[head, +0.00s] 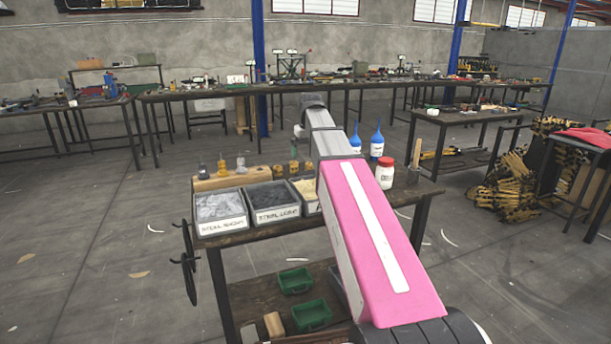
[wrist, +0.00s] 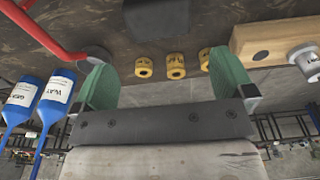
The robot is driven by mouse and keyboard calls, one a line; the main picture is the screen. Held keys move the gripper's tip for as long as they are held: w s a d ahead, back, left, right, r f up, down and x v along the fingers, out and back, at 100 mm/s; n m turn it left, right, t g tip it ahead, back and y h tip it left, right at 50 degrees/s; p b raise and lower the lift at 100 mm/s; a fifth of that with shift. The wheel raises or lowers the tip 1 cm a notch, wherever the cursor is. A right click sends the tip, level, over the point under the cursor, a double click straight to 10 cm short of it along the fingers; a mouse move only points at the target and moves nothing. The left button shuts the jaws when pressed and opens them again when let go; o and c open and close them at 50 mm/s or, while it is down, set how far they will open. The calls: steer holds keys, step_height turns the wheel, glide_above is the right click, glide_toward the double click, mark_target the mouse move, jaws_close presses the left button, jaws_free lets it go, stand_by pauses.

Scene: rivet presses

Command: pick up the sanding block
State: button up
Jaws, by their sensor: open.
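A dark grey block (wrist: 157,18) lies on the dark table top at the top of the wrist view, cut off by the frame edge. It looks like the sanding block, but its material is hard to tell. My gripper (wrist: 163,68) is open, with its two green finger pads apart and nothing between them touching. The block is beyond the fingertips, between them sideways. In the head view my pink arm hides the gripper and this block.
Yellow rolls (wrist: 176,66) stand near the block. A wooden holder (wrist: 262,32) is on the right; blue bottles (wrist: 53,95) and a red bar (wrist: 38,28) are on the left. Grey bins (head: 273,215) and a red-lidded jar (head: 385,175) stand on the table.

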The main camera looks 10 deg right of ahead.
mark_target(307, 173)
steer(key=f, duration=0.5)
steer(key=shift+w+f, duration=0.25)
steer(key=shift+w, duration=0.05)
steer(key=shift+f, duration=2.6)
steer(key=c, duration=0.6)
